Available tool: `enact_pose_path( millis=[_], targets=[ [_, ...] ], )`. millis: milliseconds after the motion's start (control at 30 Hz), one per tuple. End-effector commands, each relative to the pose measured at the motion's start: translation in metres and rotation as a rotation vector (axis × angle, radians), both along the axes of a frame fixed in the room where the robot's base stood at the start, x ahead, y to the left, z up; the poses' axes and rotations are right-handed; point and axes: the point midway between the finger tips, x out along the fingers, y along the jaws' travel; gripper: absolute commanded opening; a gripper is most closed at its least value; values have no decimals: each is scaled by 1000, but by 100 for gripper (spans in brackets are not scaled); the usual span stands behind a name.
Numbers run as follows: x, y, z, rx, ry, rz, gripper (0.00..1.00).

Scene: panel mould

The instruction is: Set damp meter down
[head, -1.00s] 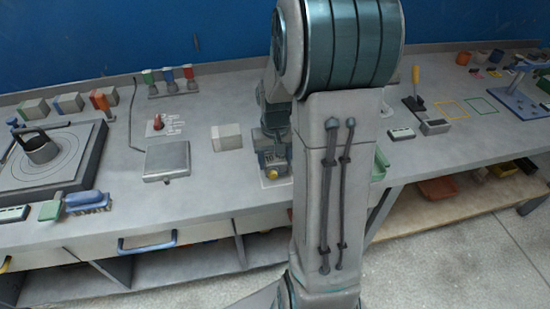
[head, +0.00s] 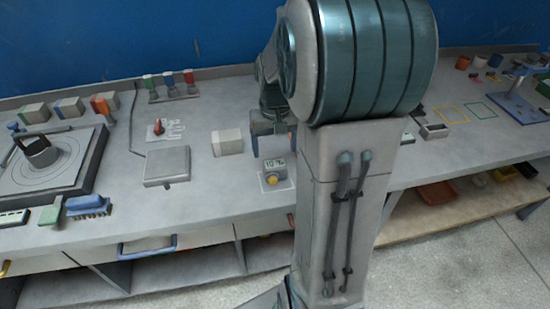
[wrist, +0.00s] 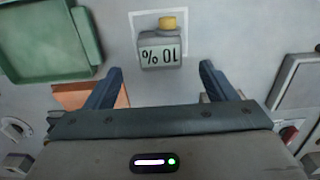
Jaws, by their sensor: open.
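The damp meter (head: 273,170) is a small grey block with a pale display reading "10 %" and a yellow knob. It rests on a white-outlined patch (head: 286,184) near the front edge of the bench. In the wrist view the damp meter (wrist: 160,48) appears upside down, beyond my fingertips and roughly centred between them. My gripper (wrist: 160,72) is open and empty, with a clear gap between its fingers and the meter. In the head view my gripper (head: 272,140) is just behind and above the meter, partly hidden by my arm.
A cream block (head: 226,142) and a grey flat box (head: 167,166) stand left of the meter. A green tray (wrist: 48,40) shows in the wrist view. A turntable (head: 45,160) and a blue brush (head: 87,205) are farther left. The bench front edge is close.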

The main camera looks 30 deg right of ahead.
Motion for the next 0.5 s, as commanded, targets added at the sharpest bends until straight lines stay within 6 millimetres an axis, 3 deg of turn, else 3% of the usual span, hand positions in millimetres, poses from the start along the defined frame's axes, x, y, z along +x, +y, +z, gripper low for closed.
enact_pose_path(
  millis=[100,333,500],
  targets=[
    [0,0,24,-1,-4,0,78],
    [0,1,48,-1,-2,1,78],
    [-16,23,58,-13,-33,39,78]
  ],
)
